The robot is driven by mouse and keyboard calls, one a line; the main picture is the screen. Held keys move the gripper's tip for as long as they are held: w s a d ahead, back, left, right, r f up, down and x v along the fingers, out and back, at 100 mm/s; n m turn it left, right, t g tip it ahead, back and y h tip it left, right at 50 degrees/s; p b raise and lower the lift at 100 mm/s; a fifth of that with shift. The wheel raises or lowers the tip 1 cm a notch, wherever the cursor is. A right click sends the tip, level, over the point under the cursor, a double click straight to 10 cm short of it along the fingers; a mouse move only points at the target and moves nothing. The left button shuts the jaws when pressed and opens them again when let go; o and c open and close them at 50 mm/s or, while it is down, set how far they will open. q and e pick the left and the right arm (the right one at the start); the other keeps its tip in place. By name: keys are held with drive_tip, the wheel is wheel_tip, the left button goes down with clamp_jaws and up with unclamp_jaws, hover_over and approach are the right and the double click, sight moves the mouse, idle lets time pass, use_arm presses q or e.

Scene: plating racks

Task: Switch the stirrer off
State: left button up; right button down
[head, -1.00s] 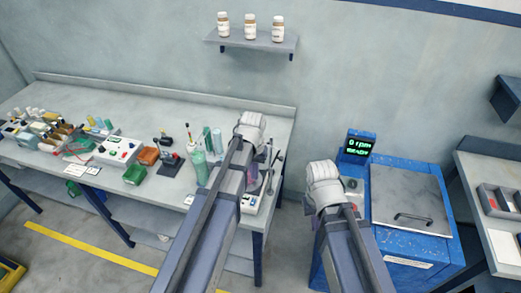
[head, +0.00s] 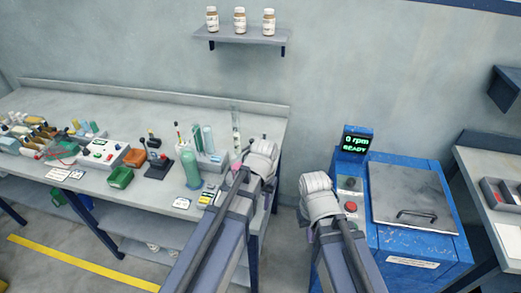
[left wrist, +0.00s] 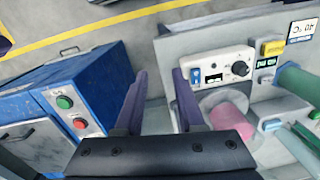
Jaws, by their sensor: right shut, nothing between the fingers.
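The stirrer is a white box in the left wrist view, its front panel (left wrist: 222,66) bearing a dark knob (left wrist: 240,68) and a small black switch-like part (left wrist: 213,78). A pink vessel (left wrist: 230,115) stands on its top. In the head view my left arm hides most of the stirrer; a bit of the pink vessel (head: 237,168) shows. My left gripper (left wrist: 160,85) is open and empty, its purple fingers left of the panel and apart from it. My right gripper (head: 319,195) is shut and empty beside the blue machine; its fingertips are mostly hidden behind its wrist.
The blue machine (head: 410,260) has a screen (head: 355,145) reading 0 rpm READY and a red button (head: 351,207). A gap separates it from the bench (head: 150,108). A green bottle (head: 190,170) and a tube rack (head: 210,160) stand left of my left gripper.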

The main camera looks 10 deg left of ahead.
use_arm(q)
drive_tip(key=shift+o, duration=0.8)
drive_tip(key=w+a+r+n, duration=0.1)
drive_tip(key=w+a, duration=0.5)
drive_tip(key=shift+w+r+h+p, duration=0.25)
drive_tip(key=shift+r+h+p, duration=0.05)
drive_tip(key=shift+p, duration=0.15)
wheel_tip(320, 180, down, 8)
drive_tip(key=b, duration=0.8)
use_arm(e)
wheel_tip(320, 180, down, 6)
drive_tip(key=shift+f, duration=0.15)
use_arm(q)
drive_tip(key=shift+r, duration=0.1)
clamp_jaws()
